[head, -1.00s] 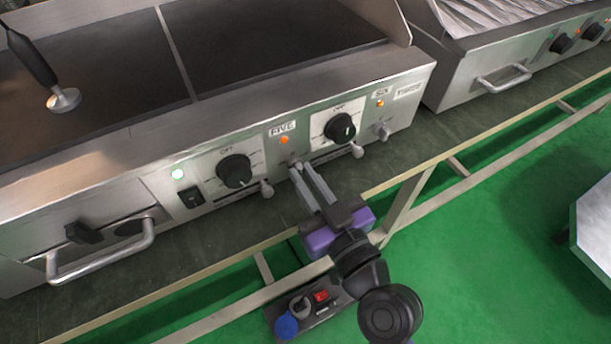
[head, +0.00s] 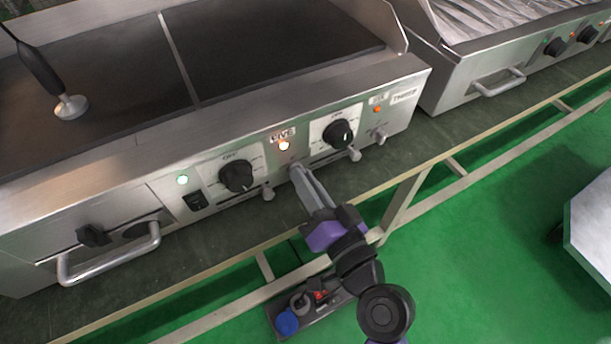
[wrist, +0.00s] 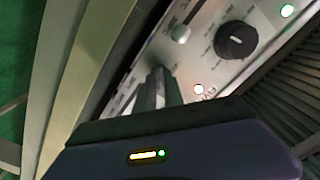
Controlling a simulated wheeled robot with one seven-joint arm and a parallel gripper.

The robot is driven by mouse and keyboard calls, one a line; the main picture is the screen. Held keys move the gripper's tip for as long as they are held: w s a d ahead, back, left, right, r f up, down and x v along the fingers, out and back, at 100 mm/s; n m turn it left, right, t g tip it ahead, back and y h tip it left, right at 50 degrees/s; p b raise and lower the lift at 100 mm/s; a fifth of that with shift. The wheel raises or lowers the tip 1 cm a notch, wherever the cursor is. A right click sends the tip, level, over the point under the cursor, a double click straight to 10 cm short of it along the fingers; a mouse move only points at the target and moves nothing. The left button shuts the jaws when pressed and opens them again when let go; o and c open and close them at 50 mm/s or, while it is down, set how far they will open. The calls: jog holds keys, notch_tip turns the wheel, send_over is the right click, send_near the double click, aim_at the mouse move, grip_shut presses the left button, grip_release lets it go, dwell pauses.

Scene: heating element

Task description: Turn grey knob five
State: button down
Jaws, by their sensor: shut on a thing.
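Grey knob five is on the steel front panel (head: 225,200), below the FIVE label (head: 283,133) and its small indicator light (head: 284,146), which glows white. The knob is mostly hidden by my fingertips. My gripper (head: 297,171) reaches up from the lower right and is shut on this knob. In the wrist view my fingers (wrist: 158,88) point at the panel, close together, with the knob hidden behind them. The lit indicator (wrist: 199,89) shows beside them, with the FIVE label partly covered.
Black dials (head: 237,176) and (head: 338,133) sit either side of my gripper. Other grey knobs (head: 268,193), (head: 355,154) and (head: 380,138) are close by. An orange light (head: 377,109) glows at the right. A bar handle (head: 110,262) projects at the left.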

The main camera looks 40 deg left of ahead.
jog(key=m+p, duration=0.1)
jog(key=m, duration=0.2)
jog(key=shift+m, duration=0.6)
jog(key=c, duration=1.4)
grip_release()
jog(key=shift+c, duration=0.2)
jog(key=shift+d, duration=0.1)
jog(key=v, duration=0.7)
jog(key=shift+s+d+p, duration=0.15)
jog(key=shift+d+p, duration=0.15)
jog(key=shift+p, duration=0.1)
